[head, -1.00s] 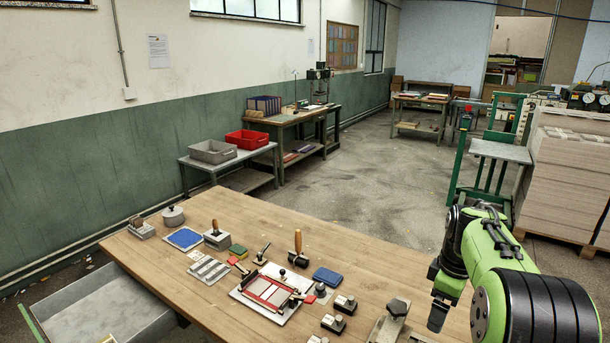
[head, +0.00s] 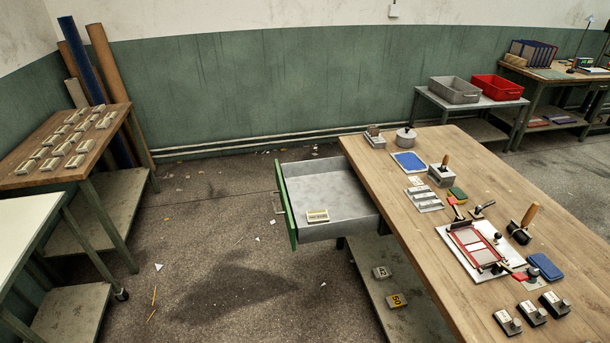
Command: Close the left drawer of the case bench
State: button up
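The drawer (head: 340,188) of the case bench (head: 425,207) stands well out from the bench's left end in the head view. It is a grey tray with a green front (head: 287,207) and a handle on the outer face. A small pale block with dark lettering (head: 317,216) lies inside it near the front. The floor beside the drawer front is open. My gripper is not in view, so its place and state do not show.
At left stand a wooden-topped table (head: 65,148) with several small blocks and a pale-topped table (head: 22,228). Free floor (head: 210,240) lies between them and the drawer. Tools and a red frame (head: 474,247) lie on the bench top. Two small blocks sit on its lower shelf (head: 380,290).

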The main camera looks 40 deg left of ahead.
aim_at(332, 184)
jog(key=k+j+u, duration=0.1)
jog(key=j+u, duration=0.6)
jog(key=j, duration=0.25)
jog(key=j+u, duration=0.35)
jog(key=j, duration=0.1)
